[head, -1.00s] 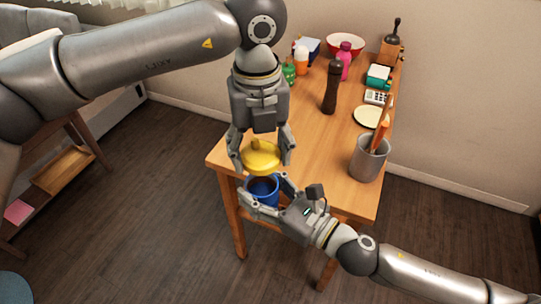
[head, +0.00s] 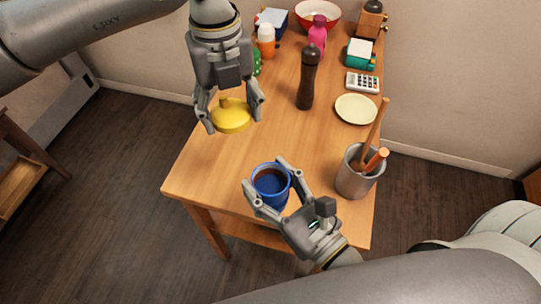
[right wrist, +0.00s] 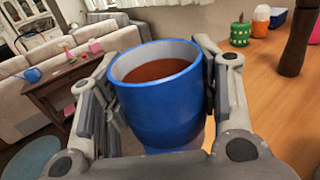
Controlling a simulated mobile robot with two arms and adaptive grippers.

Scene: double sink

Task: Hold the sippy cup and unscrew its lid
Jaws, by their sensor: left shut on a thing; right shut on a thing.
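The blue sippy cup (head: 271,187) is open at the top, with brown liquid inside, at the table's near edge. My right gripper (head: 264,172) is shut on the cup's sides. In the right wrist view the cup (right wrist: 165,115) stands between both fingers and looks roughly upright. The yellow lid (head: 231,116) is off the cup, up and to the left of it in the head view. My left gripper (head: 231,110) is shut on the lid, a finger on either side, and holds it above the table.
The wooden table (head: 330,150) has a metal utensil holder (head: 355,182) right of the cup. A dark pepper mill (head: 307,80), a pale plate (head: 356,109), a calculator (head: 362,83), a pink bottle (head: 317,32) and a red bowl (head: 318,14) stand farther back. The middle-left tabletop is clear.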

